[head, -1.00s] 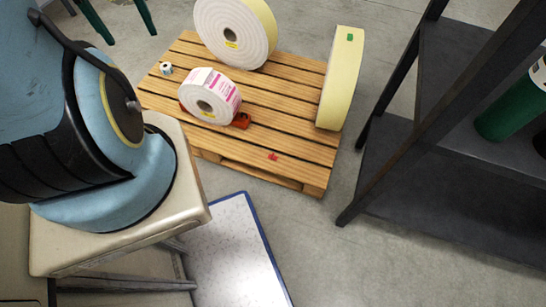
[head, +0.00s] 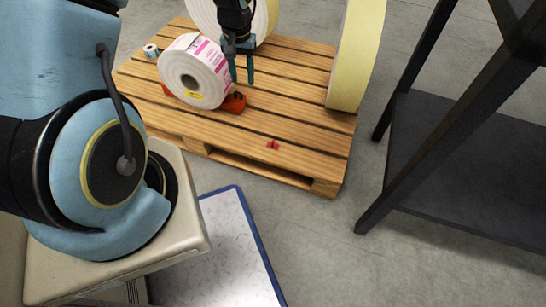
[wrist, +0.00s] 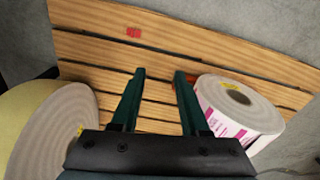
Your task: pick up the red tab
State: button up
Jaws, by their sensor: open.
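The small red tab (head: 273,144) lies on the front slats of the wooden pallet (head: 300,160) in the head view. In the wrist view the red tab (wrist: 134,32) lies on a slat beyond my fingertips, a little left of them. My gripper (head: 243,80) is open and empty, pointing down above the pallet beside the pink-and-white label roll. In the wrist view my gripper (wrist: 160,72) shows two green fingers set apart with bare slats between them. The tab is apart from the fingers and in clear view.
A pink-and-white label roll (head: 213,65) rests on a red-orange holder (head: 236,101). Two large yellow-sided rolls stand behind (head: 268,20) and at right (head: 352,60). A dark shelf frame (head: 410,150) is at right. The slats around the tab are clear.

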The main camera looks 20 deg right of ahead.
jog(key=m+b, duration=0.2)
jog(key=b, duration=0.5)
send_over(273, 141)
notch_tip(273, 141, down, 19)
notch_tip(273, 141, down, 10)
jog(key=b, duration=0.5)
jog(key=shift+c, duration=0.2)
grip_shut()
